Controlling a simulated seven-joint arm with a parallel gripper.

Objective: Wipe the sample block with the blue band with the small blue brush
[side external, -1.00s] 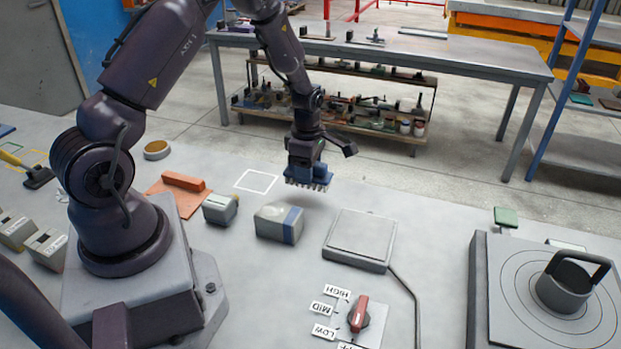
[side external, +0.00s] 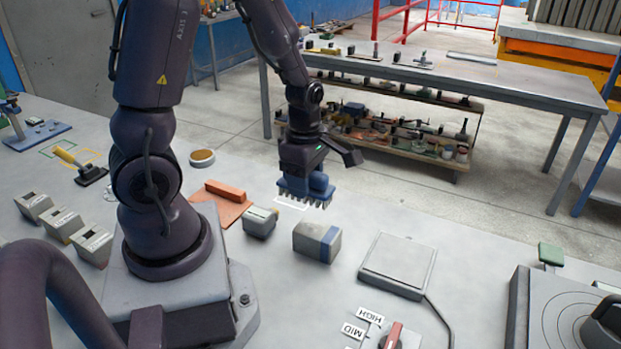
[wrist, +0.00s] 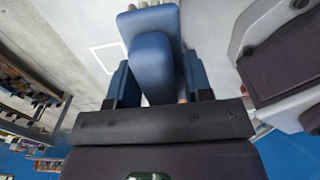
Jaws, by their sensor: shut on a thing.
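My gripper (side external: 305,172) is shut on the small blue brush (side external: 306,190), holding it bristles down in the air above the white square outline (side external: 290,203) on the bench. In the wrist view the blue brush (wrist: 152,55) sits between the fingers, with pale bristles at the top edge. The sample block with the blue band (side external: 315,242) stands on the bench nearer the camera, apart from the brush. It is grey, with the band at its right end, and its top looks plain. The block is not identifiable in the wrist view.
A smaller grey block (side external: 260,223) with a greenish top stands left of the banded block. A flat grey plate (side external: 398,262) with a cable is at right, near a red-handled switch (side external: 392,335). Several grey blocks stand at left.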

